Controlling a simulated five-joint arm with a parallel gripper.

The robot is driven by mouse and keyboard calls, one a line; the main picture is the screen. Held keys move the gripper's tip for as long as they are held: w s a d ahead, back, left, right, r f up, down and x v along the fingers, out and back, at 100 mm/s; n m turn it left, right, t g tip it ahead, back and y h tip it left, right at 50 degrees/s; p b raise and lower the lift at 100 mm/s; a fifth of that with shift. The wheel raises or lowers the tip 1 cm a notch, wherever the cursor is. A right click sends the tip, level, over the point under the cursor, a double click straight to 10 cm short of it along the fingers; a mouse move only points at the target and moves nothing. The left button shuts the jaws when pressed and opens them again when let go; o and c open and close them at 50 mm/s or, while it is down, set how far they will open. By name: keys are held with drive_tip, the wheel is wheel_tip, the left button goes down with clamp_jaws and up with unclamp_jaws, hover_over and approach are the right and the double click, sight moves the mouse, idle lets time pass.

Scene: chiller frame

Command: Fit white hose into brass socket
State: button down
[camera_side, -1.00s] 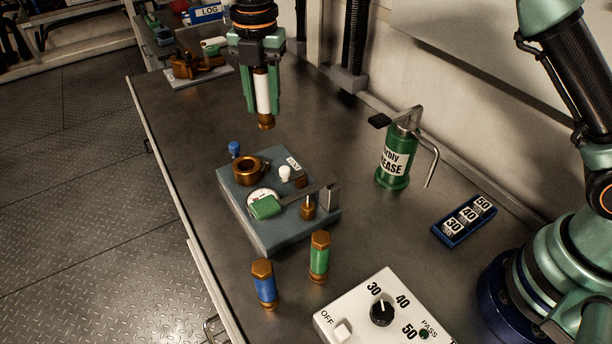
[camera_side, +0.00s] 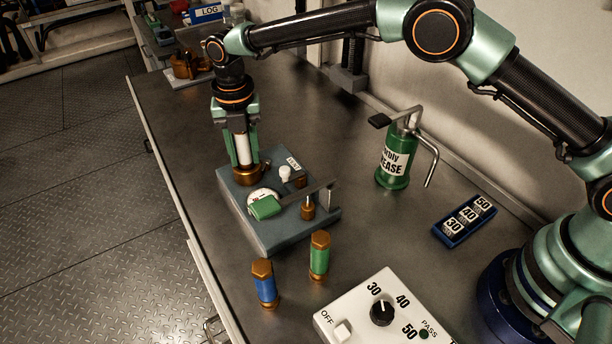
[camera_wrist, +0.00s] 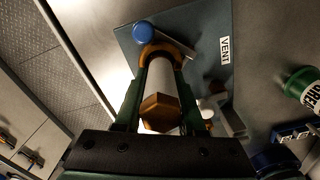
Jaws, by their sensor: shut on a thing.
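The white hose (camera_side: 242,150) is upright between the fingers of my gripper (camera_side: 244,162), which is shut on it. The brass socket (camera_side: 248,178) sits on the grey block (camera_side: 272,238), directly under the hose. The hose's lower brass tip is hidden at the socket; I cannot tell how deep it sits. In the wrist view the white hose (camera_wrist: 161,76) runs from its near brass hex end (camera_wrist: 160,112) to the brass socket ring (camera_wrist: 150,52). The fingers lie on both sides of the hose.
The block also carries a green-handled lever (camera_side: 265,207), a white knob (camera_side: 285,172) and a blue knob (camera_wrist: 143,32). Blue (camera_side: 264,285) and green (camera_side: 319,257) brass-capped cylinders stand in front. A green grease can (camera_side: 394,162) stands right.

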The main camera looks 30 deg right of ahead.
drive_tip(key=shift+f, duration=0.3)
drive_tip(key=c, duration=0.5)
unclamp_jaws()
